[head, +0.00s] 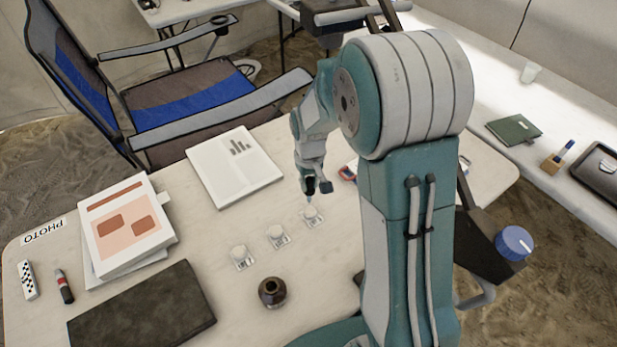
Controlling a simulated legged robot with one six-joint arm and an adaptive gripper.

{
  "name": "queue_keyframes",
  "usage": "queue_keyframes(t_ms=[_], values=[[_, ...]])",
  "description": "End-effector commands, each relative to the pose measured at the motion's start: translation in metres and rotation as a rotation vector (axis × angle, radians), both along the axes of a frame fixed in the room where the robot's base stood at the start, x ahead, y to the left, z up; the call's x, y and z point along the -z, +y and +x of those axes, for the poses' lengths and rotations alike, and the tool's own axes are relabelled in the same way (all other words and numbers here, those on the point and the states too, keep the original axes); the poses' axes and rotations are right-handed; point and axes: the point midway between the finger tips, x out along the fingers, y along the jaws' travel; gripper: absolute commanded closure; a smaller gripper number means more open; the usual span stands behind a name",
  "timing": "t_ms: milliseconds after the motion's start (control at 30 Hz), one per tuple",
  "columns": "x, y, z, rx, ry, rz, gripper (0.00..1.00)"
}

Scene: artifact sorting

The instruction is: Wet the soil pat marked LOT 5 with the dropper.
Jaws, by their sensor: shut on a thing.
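My gripper (311,186) is shut on the dropper (309,203); only a small bluish part of the dropper shows below the dark fingers. The dropper points down just above the farthest of three small pale pieces in a slanting row. These look like the soil pats: the far one (313,217), the middle one (278,238) and the near one (241,258). Each sits on a small clear or white square with dark marks. The marks are too small to read, so I cannot tell which is LOT 5. I cannot tell whether the dropper's tip touches the far pat.
A dark brown bottle (272,292) stands in front of the row. A dark slab (142,308), stacked papers (127,225), a marker (64,287) and a scale bar (27,281) lie at left. My arm hides the table's right part.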

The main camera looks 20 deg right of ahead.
Motion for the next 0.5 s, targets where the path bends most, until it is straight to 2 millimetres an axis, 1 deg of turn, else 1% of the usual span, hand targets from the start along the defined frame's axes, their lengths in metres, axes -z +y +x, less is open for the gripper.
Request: queue_keyframes(t_ms=[33, 300, 500], values=[[0.005, 0.0, 0.0, 0.001, 0.003, 0.001, 1.0], [0.027, 0.0, 0.0, 0.001, 0.001, 0.0, 1.0], [0.036, 0.0, 0.0, 0.001, 0.0, 0.0, 1.0]])
